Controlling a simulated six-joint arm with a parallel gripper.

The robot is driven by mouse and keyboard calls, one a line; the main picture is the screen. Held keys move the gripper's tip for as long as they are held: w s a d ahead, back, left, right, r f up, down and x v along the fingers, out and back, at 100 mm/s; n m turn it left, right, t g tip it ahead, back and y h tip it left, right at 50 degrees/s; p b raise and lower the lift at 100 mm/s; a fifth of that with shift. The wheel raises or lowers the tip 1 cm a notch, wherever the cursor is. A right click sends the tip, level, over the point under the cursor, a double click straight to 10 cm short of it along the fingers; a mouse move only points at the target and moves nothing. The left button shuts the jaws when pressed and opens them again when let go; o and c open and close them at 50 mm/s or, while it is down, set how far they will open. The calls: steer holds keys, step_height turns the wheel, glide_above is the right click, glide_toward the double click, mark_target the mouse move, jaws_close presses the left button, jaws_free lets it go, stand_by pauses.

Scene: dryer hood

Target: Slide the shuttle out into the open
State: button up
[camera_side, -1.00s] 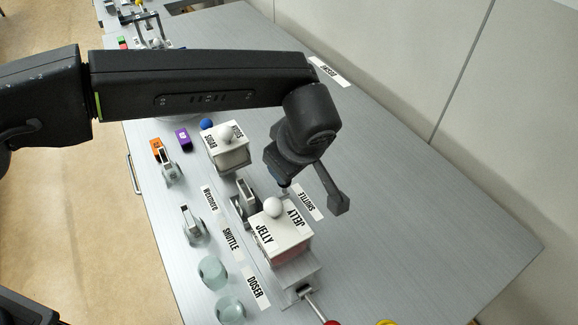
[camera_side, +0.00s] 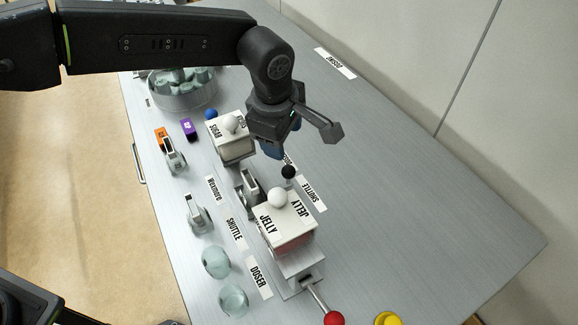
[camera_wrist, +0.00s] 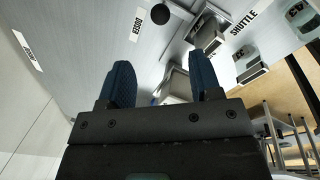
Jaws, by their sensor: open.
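The black ball also shows at the top of the wrist view (camera_wrist: 160,14). I cannot tell which part is the shuttle's body; it seems hidden by the boxes and my gripper. My gripper (camera_side: 274,152) is just above and left of the knob in the side view, apart from it. In the wrist view its two blue fingers (camera_wrist: 162,82) are spread with nothing between them.
The white SUGAR box (camera_side: 232,140) stands left of my gripper. A red-knobbed lever (camera_side: 333,318) and a yellow button (camera_side: 388,319) are at the front. Glass cups (camera_side: 215,262) stand left of the JELLY box. The table to the right is clear.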

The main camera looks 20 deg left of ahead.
mark_target(288, 169)
steer(key=f, duration=0.4)
steer(key=w+f, duration=0.1)
steer(key=f, duration=0.3)
steer(key=w+f, duration=0.1)
steer(key=f, duration=0.3)
steer(key=shift+w+d+f, duration=0.2)
steer(key=shift+f, duration=0.05)
jaws_close()
